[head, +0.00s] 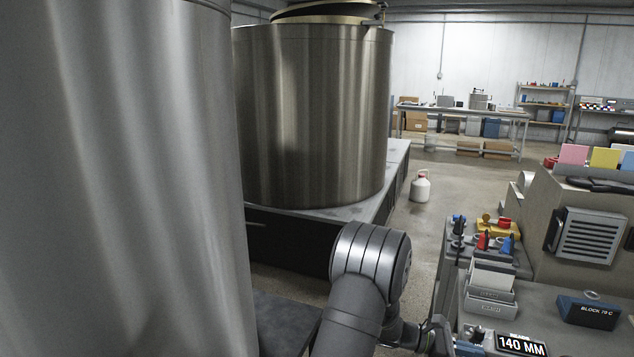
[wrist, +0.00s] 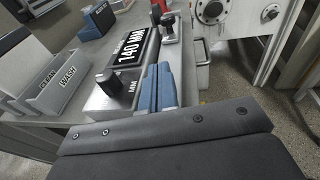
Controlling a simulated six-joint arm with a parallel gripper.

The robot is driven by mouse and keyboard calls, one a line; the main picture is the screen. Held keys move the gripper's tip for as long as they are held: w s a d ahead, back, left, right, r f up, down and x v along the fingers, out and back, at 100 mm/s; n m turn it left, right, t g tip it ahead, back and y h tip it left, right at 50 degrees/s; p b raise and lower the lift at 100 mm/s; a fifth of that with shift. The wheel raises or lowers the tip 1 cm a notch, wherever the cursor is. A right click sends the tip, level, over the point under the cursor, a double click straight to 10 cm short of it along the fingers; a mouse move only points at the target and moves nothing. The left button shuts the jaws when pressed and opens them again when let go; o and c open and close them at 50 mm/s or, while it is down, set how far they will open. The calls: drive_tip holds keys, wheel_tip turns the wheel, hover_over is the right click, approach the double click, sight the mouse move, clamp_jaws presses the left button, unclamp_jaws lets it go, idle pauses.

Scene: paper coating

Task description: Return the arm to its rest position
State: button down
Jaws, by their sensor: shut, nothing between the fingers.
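My arm (head: 368,265) rises from the bottom of the head view, its grey wrist bending right toward the bench. My gripper (wrist: 158,88) has blue fingers that lie side by side, shut and with nothing between them. In the wrist view the fingers are beside a grey box with a black knob and a "140 MM" display (wrist: 131,47); whether they touch it I cannot tell. The display also shows at the bottom right of the head view (head: 521,345).
Labelled trays (wrist: 62,83) and a "BLOCK 70 C" box (head: 588,311) stand on the bench. A large steel drum (head: 312,115) is behind my arm. A white jug (head: 420,187) stands on otherwise open floor.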

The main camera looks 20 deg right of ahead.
drive_tip(key=v, duration=1.6)
drive_tip(key=shift+w+f, duration=0.1)
drive_tip(key=shift+w, duration=0.05)
